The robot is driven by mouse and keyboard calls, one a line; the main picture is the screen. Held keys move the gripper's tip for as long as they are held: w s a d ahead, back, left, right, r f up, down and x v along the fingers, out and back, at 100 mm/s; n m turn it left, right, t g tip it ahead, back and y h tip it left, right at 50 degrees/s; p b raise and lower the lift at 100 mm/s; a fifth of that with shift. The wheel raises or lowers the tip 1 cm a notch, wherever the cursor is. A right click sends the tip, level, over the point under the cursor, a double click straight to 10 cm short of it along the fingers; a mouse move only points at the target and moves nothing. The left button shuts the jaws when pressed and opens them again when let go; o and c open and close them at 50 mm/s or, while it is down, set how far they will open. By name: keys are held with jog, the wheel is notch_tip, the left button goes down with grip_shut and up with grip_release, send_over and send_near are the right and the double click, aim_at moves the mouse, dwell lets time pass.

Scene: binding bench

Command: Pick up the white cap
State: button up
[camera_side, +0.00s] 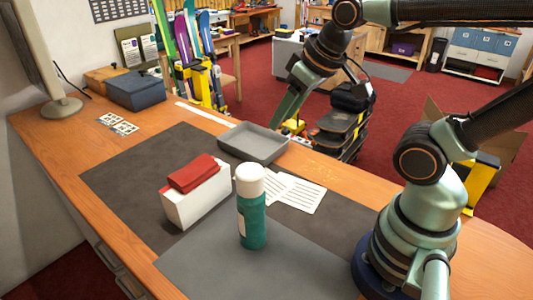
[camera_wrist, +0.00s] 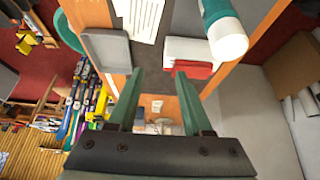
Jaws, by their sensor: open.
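The white cap (camera_side: 250,178) sits on top of an upright green bottle (camera_side: 252,226) at the front of the bench. In the wrist view the white cap (camera_wrist: 229,40) is at the upper right, on the end of the bottle. My gripper (camera_side: 277,122) is raised above and behind the grey tray, well apart from the cap. In the wrist view my gripper (camera_wrist: 157,72) shows two green fingers spread apart with nothing between them. The cap lies to the right of and beyond the fingertips there.
A white box (camera_side: 196,206) with a red block (camera_side: 193,172) on top stands left of the bottle. The grey tray (camera_side: 262,155) and printed sheets (camera_side: 302,194) lie behind it. A blue-grey box (camera_side: 135,92) is at the far left. The dark mat's left part is clear.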

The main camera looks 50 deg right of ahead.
jog(key=o, duration=0.8)
notch_tip(320, 180, up, 3)
jog(key=n+g, duration=0.6)
jog(key=n, duration=1.2)
send_over(250, 170)
notch_tip(250, 170, down, 12)
jog(key=shift+r, duration=0.15)
